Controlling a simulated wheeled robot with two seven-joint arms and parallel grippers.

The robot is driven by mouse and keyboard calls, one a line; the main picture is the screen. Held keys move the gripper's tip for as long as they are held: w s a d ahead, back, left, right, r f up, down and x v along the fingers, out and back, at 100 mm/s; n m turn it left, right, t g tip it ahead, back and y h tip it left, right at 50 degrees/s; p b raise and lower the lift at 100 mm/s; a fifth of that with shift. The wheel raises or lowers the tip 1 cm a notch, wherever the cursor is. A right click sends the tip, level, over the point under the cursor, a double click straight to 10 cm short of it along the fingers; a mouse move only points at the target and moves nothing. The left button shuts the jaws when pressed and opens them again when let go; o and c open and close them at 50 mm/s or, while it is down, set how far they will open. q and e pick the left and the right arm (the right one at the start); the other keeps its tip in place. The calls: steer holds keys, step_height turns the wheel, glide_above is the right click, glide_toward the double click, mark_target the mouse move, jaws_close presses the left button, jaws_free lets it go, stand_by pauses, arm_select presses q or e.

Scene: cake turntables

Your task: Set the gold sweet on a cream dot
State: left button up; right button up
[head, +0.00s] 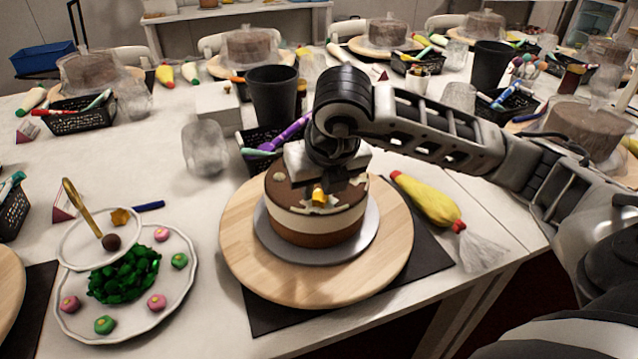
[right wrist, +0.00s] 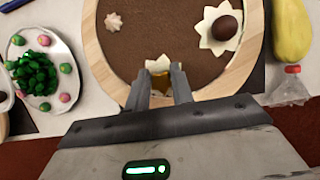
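The round cake (head: 318,222) has a brown top and cream dots, and stands on a grey disc on a wooden turntable (head: 250,272). My right gripper (head: 322,182) is over the cake's near part. In the right wrist view, its fingers (right wrist: 161,84) are shut on a gold sweet (right wrist: 161,82), which also shows in the head view (head: 319,196). The sweet is low at a cream dot (right wrist: 160,62); I cannot tell if they touch. Another cream dot (right wrist: 113,21) is bare. A larger one (right wrist: 207,40) bears a brown sweet (right wrist: 224,28). My left gripper is not in view.
A tiered stand (head: 66,318) on the left holds a gold piece (head: 121,216), a brown sweet, and pink and green sweets. A yellow piping bag (head: 428,200) lies right of the turntable. A black cup (head: 273,95) and a clear tumbler (head: 204,148) stand behind.

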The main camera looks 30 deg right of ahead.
steer(key=o, duration=0.4)
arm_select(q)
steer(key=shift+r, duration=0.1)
arm_select(e)
steer(key=shift+r, duration=0.2)
arm_select(q)
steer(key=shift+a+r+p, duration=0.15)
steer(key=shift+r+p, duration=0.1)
steer(key=shift+p, duration=0.7)
arm_select(e)
steer(key=v, duration=1.2)
steer(key=shift+f, duration=0.1)
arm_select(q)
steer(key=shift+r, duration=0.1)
arm_select(e)
steer(key=shift+s+f, duration=0.1)
